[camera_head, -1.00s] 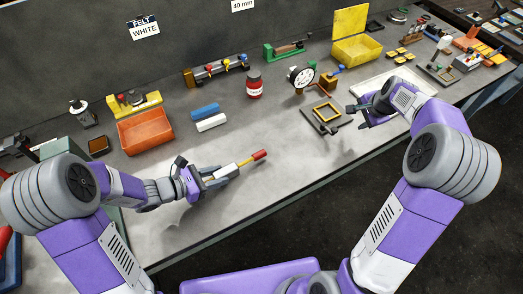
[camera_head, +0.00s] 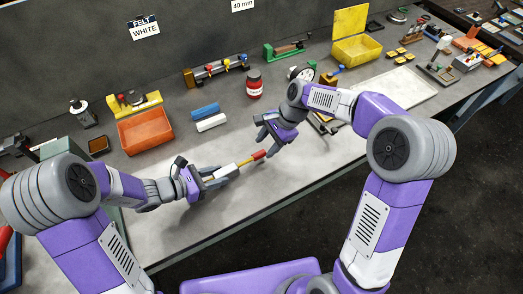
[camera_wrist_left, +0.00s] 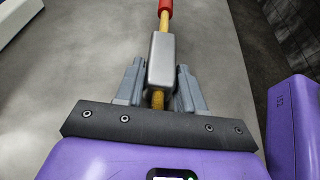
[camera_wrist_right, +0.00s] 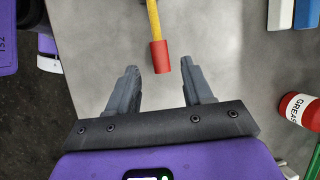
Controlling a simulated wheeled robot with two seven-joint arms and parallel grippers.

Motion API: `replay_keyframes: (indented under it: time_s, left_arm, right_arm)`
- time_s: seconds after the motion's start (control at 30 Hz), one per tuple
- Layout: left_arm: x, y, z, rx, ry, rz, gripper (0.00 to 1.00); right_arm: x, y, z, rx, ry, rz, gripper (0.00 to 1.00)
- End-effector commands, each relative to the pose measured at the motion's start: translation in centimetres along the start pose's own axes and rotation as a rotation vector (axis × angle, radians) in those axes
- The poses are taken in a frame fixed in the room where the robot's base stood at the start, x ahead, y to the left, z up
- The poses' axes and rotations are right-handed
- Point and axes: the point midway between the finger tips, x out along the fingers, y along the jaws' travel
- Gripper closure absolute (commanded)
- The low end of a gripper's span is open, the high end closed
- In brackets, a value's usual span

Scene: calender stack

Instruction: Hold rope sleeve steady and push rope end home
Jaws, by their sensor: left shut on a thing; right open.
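The rope sleeve (camera_wrist_left: 161,58) is a grey block with the yellow rope (camera_wrist_left: 164,22) passing through it. My left gripper (camera_head: 214,176) is shut on the sleeve; in the left wrist view its fingers sit on both sides of it. The rope's red end (camera_head: 259,155) sticks out to the right of the sleeve. My right gripper (camera_wrist_right: 158,82) is open, and in the right wrist view the red end (camera_wrist_right: 160,57) lies between and just beyond its fingertips.
A white block (camera_head: 211,123) and a blue block (camera_head: 205,110) lie behind the sleeve. An orange bin (camera_head: 146,132) stands back left, and a red grease jar (camera_head: 254,88) behind my right gripper. The bench front is clear near the grippers.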

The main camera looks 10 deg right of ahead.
Motion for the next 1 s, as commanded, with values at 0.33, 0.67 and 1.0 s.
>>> replay_keyframes:
  time_s: [0.33, 0.67, 1.0]
  left_arm:
    - [0.0, 0.0, 0.0, 0.000, 0.000, 0.000, 0.99]
    - [0.0, 0.0, 0.0, 0.000, 0.000, 0.000, 0.99]
    - [0.0, 0.0, 0.0, 0.000, 0.000, 0.000, 0.99]
  right_arm:
    - [4.1, 0.0, -0.1, 0.001, 0.001, -0.001, 0.49]
    - [4.3, 0.0, -0.1, 0.000, 0.001, -0.001, 0.52]
    - [4.3, 0.0, -0.1, 0.000, 0.001, -0.002, 1.00]
